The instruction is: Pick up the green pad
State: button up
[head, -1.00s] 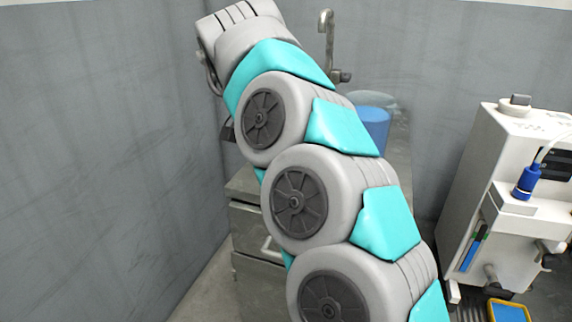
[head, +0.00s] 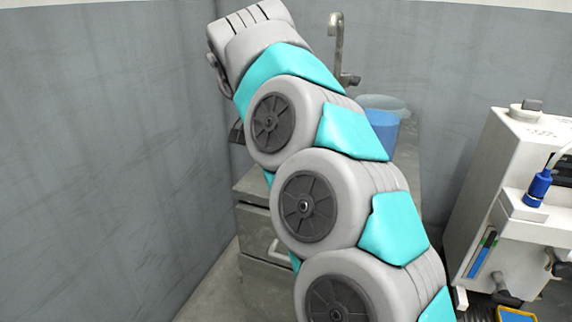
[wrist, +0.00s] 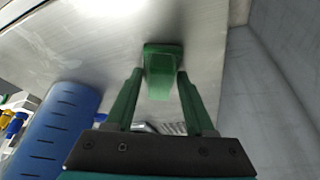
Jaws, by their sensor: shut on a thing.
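The green pad (wrist: 162,78) is in the upper middle of the wrist view, against a grey metal surface. My gripper (wrist: 161,76) has green fingers, one on each side of the pad, and is shut on it. Whether the pad touches the metal surface is hard to tell. In the head view my arm covers the middle of the picture, and the pad and fingers cannot be made out there.
A metal counter with drawers (head: 262,218) stands behind my arm. On it are a blue cylinder (head: 381,132), also in the wrist view (wrist: 55,128), and a tap (head: 334,40). A grey wall (head: 100,150) is at left. A white machine (head: 520,180) stands at right.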

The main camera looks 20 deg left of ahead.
grip_shut()
jog(key=shift+r, duration=0.1)
jog(key=shift+r, duration=1.6)
jog(key=s+d+r+b, duration=0.1)
jog(key=s+d+b, duration=0.1)
jog(key=s+d, duration=0.9)
jog(key=shift+s+r, duration=0.3)
jog(key=o, duration=0.7)
grip_release()
jog(key=c, duration=0.6)
jog(key=shift+c, duration=0.2)
